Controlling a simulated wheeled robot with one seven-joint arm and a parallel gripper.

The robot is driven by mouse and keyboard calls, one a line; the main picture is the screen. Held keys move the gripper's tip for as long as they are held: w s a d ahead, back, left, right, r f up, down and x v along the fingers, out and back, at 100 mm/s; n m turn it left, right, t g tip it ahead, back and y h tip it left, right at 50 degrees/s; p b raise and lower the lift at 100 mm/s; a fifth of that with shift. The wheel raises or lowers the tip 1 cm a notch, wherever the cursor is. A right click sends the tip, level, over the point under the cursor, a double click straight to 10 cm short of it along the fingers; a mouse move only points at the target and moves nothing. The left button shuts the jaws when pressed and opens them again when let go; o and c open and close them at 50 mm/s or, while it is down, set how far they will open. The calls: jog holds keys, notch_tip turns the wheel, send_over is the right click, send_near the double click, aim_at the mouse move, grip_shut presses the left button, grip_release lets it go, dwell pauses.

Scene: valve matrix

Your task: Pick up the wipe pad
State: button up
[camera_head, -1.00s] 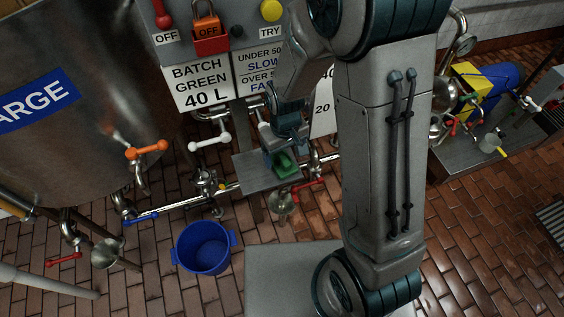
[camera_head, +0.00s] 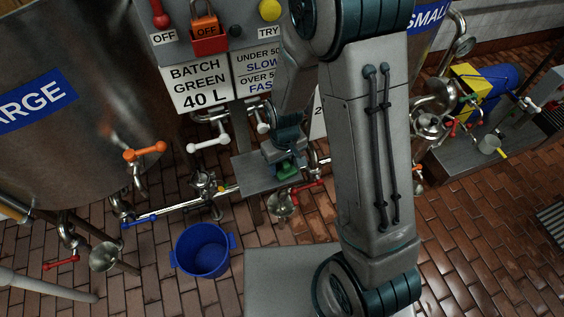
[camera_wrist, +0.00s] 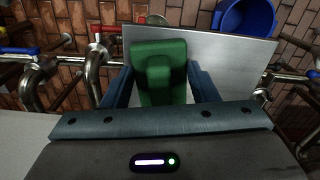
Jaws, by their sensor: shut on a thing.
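The wipe pad (camera_wrist: 158,60) is a green block with a raised grip. In the wrist view it sits between the two fingers of my gripper (camera_wrist: 160,88), with the grey shelf (camera_wrist: 225,55) behind it. In the head view the pad (camera_head: 287,170) shows as a small green patch under my gripper (camera_head: 287,158), partly hidden by it. My gripper is shut on the pad. The pad is at or close above the shelf (camera_head: 250,180); I cannot tell whether it still touches.
A blue bucket (camera_head: 203,250) stands on the brick floor below the shelf. Pipes with an orange handle (camera_head: 145,151), a white handle (camera_head: 208,143) and a red handle (camera_head: 306,188) surround the shelf. A sign panel (camera_head: 200,84) rises behind it, beside a large tank (camera_head: 60,120).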

aim_at(287, 162)
jog(key=shift+r, duration=0.6)
jog(key=r, duration=0.2)
jog(key=d+r, duration=0.1)
jog(key=shift+r+p, duration=0.35)
jog(key=shift+p, duration=0.05)
jog(key=s+d+r, duration=0.3)
jog(key=d+r, duration=0.3)
jog(key=d, duration=0.4)
jog(key=shift+d+p, duration=0.15)
jog(key=shift+p, duration=0.3)
jog(key=shift+o, duration=0.6)
